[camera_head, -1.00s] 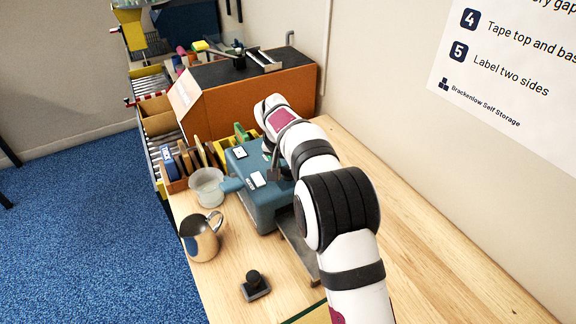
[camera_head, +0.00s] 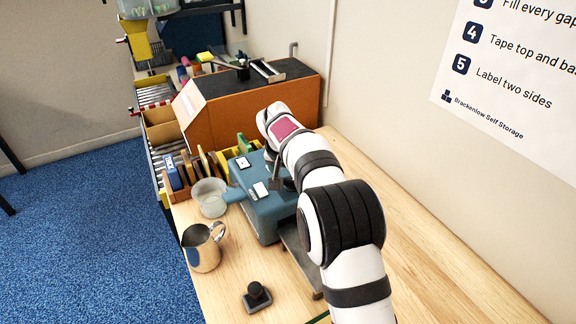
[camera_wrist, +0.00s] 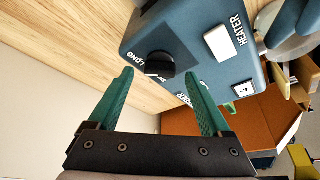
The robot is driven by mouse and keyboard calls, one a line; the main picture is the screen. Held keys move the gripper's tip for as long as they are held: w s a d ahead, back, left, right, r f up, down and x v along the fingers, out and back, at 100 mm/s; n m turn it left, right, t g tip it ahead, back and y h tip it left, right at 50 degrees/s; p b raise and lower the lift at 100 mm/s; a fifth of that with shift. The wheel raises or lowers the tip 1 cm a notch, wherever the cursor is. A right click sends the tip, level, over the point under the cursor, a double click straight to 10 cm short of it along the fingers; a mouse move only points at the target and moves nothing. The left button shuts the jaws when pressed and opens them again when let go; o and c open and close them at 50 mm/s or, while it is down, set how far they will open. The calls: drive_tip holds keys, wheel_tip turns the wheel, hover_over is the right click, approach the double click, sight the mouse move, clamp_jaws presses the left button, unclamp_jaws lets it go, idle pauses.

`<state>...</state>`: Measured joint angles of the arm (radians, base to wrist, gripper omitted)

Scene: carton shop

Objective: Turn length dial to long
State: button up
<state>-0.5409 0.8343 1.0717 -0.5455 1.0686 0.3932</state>
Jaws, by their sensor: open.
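The length dial (camera_wrist: 159,65) is a round black knob on top of a blue-grey machine (camera_wrist: 205,22) in the wrist view. Part of a label reading "LONG" shows beside it. My gripper (camera_wrist: 162,80) has two green fingers, open, with the dial between and just beyond their tips; I cannot tell whether they touch it. In the head view the machine (camera_head: 268,212) stands on the bench, and my arm hides the dial and most of the gripper.
The bench (camera_head: 420,245) to the right is clear.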

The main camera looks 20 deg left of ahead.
drive_tip(key=v, duration=1.4)
drive_tip(key=shift+s+r, duration=0.25)
drive_tip(key=shift+r, duration=0.1)
